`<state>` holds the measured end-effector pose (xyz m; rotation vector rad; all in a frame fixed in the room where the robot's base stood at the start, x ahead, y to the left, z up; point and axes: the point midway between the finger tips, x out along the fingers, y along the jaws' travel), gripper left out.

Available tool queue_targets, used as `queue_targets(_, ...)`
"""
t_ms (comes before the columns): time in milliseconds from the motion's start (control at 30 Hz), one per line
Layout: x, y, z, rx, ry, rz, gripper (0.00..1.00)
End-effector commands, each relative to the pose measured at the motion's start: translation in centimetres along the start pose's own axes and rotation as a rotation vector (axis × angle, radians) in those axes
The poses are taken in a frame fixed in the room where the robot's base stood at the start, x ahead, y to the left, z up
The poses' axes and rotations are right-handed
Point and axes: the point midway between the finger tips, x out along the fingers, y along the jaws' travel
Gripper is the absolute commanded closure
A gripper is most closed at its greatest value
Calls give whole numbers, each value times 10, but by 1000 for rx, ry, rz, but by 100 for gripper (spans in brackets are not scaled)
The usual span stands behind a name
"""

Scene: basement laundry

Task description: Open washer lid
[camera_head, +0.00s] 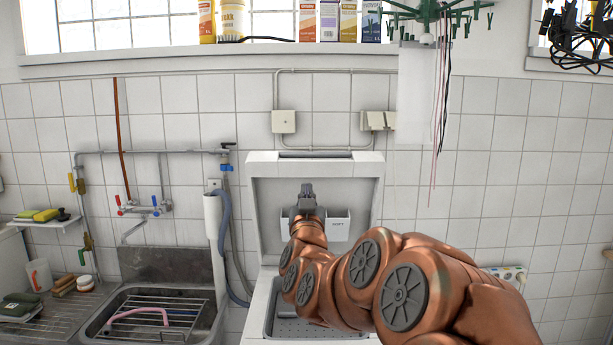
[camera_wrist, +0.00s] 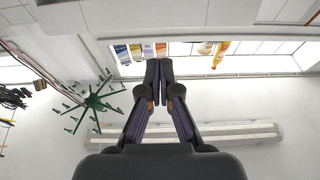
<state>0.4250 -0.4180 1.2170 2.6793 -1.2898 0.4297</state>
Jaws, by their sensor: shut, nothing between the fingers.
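The washer (camera_head: 257,318) is a white top-loader at the centre of the head view, against the tiled wall. Its lid (camera_head: 268,190) stands upright at the back, and the grey opening below it shows. A white dispenser box (camera_head: 338,228) sits in front of the upright panel. My gripper (camera_head: 306,190) is in front of the lid, pointing up, with its fingers together and empty. In the wrist view its dark fingertips (camera_wrist: 160,68) meet. I cannot tell whether the gripper touches the lid. My copper arm hides the right part of the washer opening.
A metal sink (camera_head: 150,310) with a rack is to the left. A blue hose (camera_head: 223,235) runs beside the washer. A green hanging dryer (camera_head: 428,14) with dangling cords is above right. Boxes and bottles (camera_head: 307,20) line the window sill.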

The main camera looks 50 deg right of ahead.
Motion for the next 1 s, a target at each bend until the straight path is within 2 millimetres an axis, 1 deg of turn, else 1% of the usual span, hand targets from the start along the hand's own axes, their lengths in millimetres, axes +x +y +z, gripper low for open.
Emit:
queue_targets(167,11,2,-2,0,5,6,100)
queue_targets(267,23,2,-4,0,7,6,100)
queue_targets(433,46,0,-1,-1,1,2,100)
queue_targets(1000,120,1,-2,-1,2,3,100)
